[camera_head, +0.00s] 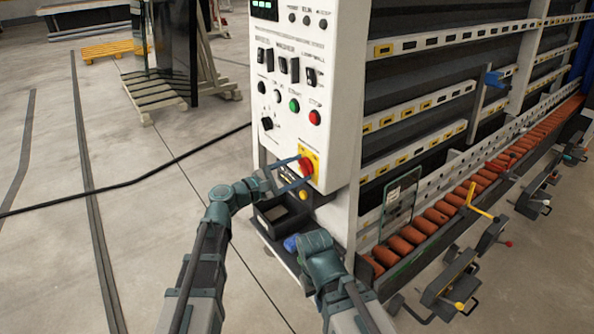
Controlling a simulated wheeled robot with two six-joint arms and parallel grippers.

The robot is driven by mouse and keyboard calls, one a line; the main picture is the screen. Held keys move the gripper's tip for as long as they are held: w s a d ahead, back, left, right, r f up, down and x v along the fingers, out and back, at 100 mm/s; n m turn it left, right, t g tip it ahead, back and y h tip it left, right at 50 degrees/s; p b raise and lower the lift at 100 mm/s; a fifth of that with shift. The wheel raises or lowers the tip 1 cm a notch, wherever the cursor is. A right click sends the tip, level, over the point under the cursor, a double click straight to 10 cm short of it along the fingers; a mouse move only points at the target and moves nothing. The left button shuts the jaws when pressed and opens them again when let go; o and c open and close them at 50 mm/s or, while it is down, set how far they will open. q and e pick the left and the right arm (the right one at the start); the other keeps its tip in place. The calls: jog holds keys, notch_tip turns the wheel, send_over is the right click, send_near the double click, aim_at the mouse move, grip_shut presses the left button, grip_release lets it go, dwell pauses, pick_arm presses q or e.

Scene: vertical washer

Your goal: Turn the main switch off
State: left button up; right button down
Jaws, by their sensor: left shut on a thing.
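The main switch (306,166) is a red knob on a yellow plate, low on the white control panel (293,130) of the washer. My left gripper (297,172) is at the switch, with its fingers on the knob and shut on it. The fingers hide part of the knob and plate, and I cannot read the switch's position. My right arm's wrist (315,243) is below and to the right, beside the cabinet's lower edge. Its gripper fingers are hidden behind the wrist.
A dark tray (268,217) juts from the cabinet below the panel. Above the switch are several buttons, including a green one (294,105) and a red one (315,117). A roller conveyor (437,214) runs to the right. A black cable (120,184) crosses the floor at left.

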dwell(0.4)
pick_arm(q)
jog(key=o, duration=1.4)
jog(key=v, duration=1.3)
jog(key=shift+s+a, duration=0.25)
jog(key=shift+a, duration=0.1)
jog(key=shift+f, duration=0.1)
